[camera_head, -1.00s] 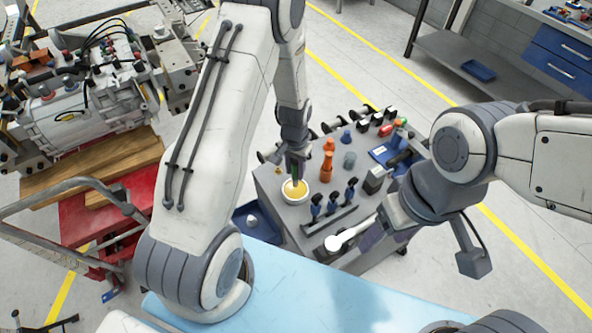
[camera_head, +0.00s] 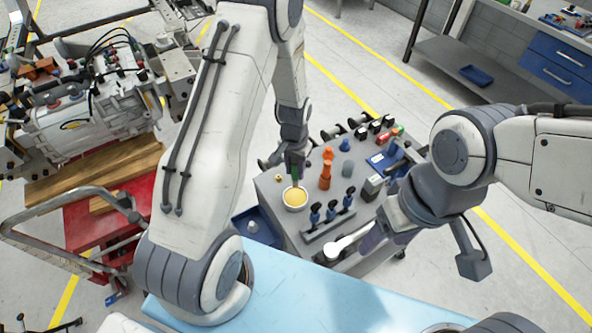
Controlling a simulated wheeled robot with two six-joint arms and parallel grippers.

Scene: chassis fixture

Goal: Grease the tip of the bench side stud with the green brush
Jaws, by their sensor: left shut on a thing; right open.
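My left gripper (camera_head: 295,162) is shut on the green brush (camera_head: 294,174), which points down over a white bowl (camera_head: 286,203) of yellow grease on the grey bench cart. The brush's tip is at the far part of the bowl; I cannot tell whether it touches the grease. My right gripper (camera_head: 372,240) is open near the cart's front right, beside a white round-ended piece (camera_head: 336,248) that I cannot identify. The chassis fixture (camera_head: 85,115) stands at the upper left. I cannot make out the bench side stud.
The grey cart (camera_head: 270,185) also carries an orange bottle (camera_head: 326,168), a row of blue-topped tools (camera_head: 331,212), black-handled parts and a blue tray (camera_head: 383,158). A light blue surface (camera_head: 300,285) lies in front. A red stand (camera_head: 90,230) with rails is at left. Open floor lies between.

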